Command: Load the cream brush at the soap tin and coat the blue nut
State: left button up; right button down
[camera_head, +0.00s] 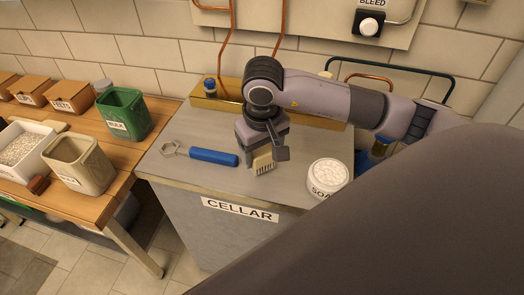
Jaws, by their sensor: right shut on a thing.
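My right gripper (265,150) reaches in from the right over the grey CELLAR cabinet (190,176). It is shut on the cream brush (264,164), whose pale bristles point down just above the top; I cannot tell whether they touch it. Another blue and brass piece (380,148) shows at the right, partly hidden. My left gripper is not in view.
A blue-handled wrench (212,156) lies left of the brush. A brass trough (230,105) and copper pipes line the back. The wooden bench (118,150) at left holds a green bin (124,113), a beige bin (80,163) and boxes. The cabinet's front left is clear.

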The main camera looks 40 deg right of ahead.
jog(key=shift+f, duration=0.35)
jog(key=shift+f+b, duration=0.25)
jog(key=shift+b, duration=0.05)
jog(key=shift+c, duration=0.7)
grip_release()
jog(key=shift+r, duration=0.1)
jog(key=shift+r, duration=0.1)
